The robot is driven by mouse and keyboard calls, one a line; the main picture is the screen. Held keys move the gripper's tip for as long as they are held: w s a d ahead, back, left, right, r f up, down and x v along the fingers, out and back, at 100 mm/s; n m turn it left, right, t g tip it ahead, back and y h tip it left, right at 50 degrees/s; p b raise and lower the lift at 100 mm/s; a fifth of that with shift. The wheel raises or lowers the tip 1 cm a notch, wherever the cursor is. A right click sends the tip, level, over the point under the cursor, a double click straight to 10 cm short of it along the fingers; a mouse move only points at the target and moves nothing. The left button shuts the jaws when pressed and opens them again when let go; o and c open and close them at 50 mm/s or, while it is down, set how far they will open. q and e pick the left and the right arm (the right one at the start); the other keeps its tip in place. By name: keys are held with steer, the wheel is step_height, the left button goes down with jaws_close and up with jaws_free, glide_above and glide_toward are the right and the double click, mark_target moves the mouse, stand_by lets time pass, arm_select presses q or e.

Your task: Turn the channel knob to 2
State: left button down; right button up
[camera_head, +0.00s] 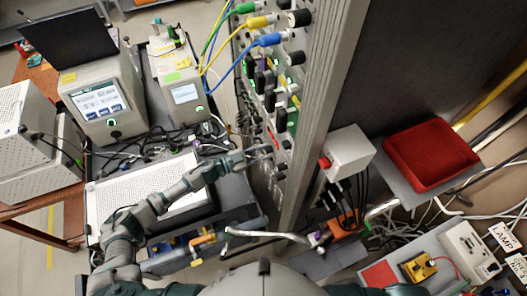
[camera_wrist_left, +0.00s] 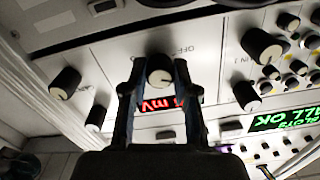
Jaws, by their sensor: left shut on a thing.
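My left gripper (camera_head: 264,153) reaches the lower part of the upright instrument panel (camera_head: 279,125) in the head view. In the left wrist view, the fingers of the left gripper (camera_wrist_left: 159,72) are on either side of a round knob (camera_wrist_left: 160,70) with a white face and dark skirt. The gripper is shut on this knob. Dark lettering, partly readable as "OF", is printed near it. The knob's setting cannot be read. My right gripper is not in view.
Other dark knobs (camera_wrist_left: 262,45) flank the held one. A green lit display (camera_wrist_left: 275,115) is at right in the wrist view. Blue, yellow and green cables (camera_head: 270,39) plug into the upper panel. A red tray (camera_head: 430,153) and white box (camera_head: 347,150) stand right of the rack.

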arm_select(q)
steer(key=shift+f+m+b, duration=0.15)
steer(key=shift+m+b, duration=0.65)
steer(key=shift+m, duration=3.4)
steer(key=c, duration=0.9)
jaws_free()
steer(key=shift+a, duration=0.2)
